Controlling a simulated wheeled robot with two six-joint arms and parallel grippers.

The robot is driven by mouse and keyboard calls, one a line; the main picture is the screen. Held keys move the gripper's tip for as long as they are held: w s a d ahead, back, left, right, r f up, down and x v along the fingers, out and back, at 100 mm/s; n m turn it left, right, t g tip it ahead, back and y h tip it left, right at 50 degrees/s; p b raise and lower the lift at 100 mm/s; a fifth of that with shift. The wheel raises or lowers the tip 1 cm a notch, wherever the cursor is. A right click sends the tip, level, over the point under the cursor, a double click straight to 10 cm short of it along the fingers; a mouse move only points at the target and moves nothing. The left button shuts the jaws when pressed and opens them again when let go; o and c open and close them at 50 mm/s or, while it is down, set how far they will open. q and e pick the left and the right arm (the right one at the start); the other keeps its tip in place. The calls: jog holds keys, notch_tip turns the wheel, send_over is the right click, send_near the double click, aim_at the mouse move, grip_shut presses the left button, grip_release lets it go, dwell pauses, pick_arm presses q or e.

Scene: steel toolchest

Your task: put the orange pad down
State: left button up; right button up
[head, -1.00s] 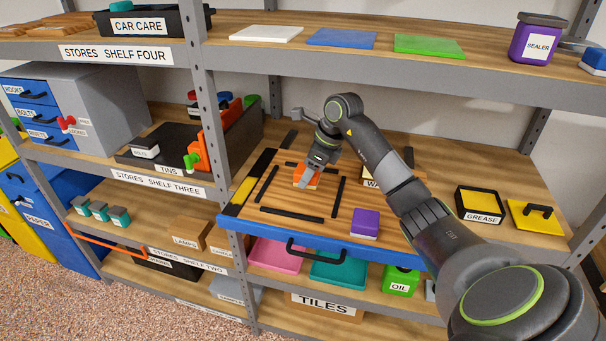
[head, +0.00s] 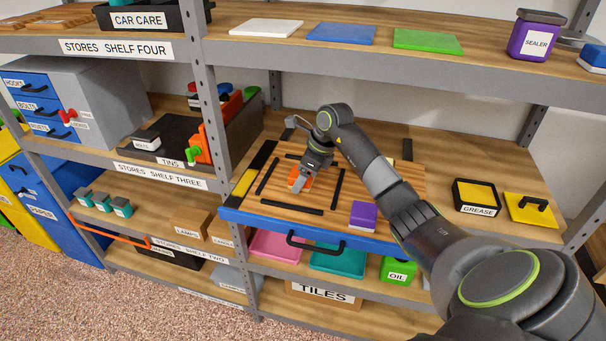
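The orange pad (head: 293,178) is small and partly hidden by my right gripper (head: 299,187), which looks shut on it. Both are over the left part of a slatted wooden board (head: 318,222) with a blue front edge (head: 262,224) and a black handle. Black strips (head: 291,207) on the board mark out an area around the pad. I cannot tell whether the pad touches the board or hangs just above it. My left gripper is not in view.
A purple block (head: 364,215) stands on the board's front right. A GREASE box (head: 478,210) and a yellow lid with a black handle (head: 530,209) lie further right. The shelf's grey upright (head: 207,110) stands left. A shelf with coloured plates is above.

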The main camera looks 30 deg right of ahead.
jog(key=shift+o, duration=0.5)
jog(key=shift+r, duration=0.25)
jog(key=b+v, duration=0.1)
jog(key=v, duration=0.3)
jog(key=shift+d+b, duration=0.2)
jog(key=shift+b, duration=0.15)
jog(key=s+d+b, duration=0.1)
jog(key=s+d, duration=0.1)
jog(key=s+d+b, duration=0.1)
jog(key=s+d, duration=0.1)
jog(key=s, duration=0.1)
jog(key=s+d+b, duration=0.1)
jog(key=s+d, duration=0.1)
jog(key=shift+s+d+r, duration=0.2)
jog(key=shift+s+d, duration=0.05)
jog(key=shift+s, duration=0.15)
jog(key=shift+s+d+r+b, duration=0.15)
jog(key=shift+s+d+b, duration=0.2)
jog(key=shift+s+d, duration=0.35)
jog(key=shift+s+a, duration=0.1)
jog(key=shift+a, duration=0.05)
